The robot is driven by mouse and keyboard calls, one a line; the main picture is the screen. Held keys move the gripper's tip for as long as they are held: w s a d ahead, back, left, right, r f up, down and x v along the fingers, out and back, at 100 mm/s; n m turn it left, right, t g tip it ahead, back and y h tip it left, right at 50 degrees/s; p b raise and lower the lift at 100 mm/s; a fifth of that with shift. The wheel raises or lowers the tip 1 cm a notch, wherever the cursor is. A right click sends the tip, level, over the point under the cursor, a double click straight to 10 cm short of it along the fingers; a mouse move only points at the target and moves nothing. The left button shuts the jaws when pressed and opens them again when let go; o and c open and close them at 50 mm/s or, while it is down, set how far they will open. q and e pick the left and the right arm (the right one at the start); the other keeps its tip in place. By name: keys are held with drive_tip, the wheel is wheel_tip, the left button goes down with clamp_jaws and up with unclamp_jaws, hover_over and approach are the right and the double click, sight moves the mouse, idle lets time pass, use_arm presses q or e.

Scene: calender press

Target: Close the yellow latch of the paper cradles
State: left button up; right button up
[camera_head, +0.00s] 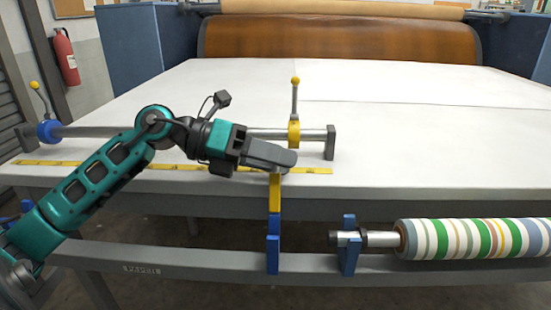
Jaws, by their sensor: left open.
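A yellow latch (275,194) stands upright above a blue cradle post (273,255) on the front rail, below the table edge. A second blue cradle (349,258) to its right is beside the metal shaft end (380,238) of a striped paper roll (475,239). My left gripper (288,160) is open, seen from the side, just above the top of the yellow latch in the picture. Its fingers overlap the latch's upper end, and I cannot tell whether they touch it. My right gripper is not in view.
A metal bar (100,132) with a yellow collar and lever (294,130) lies across the white table (420,130), behind my left gripper. A yellow measuring strip (100,165) runs along the table's front edge. The table's right side is clear.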

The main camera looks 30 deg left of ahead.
use_arm(q)
clamp_jaws()
idle(0.4)
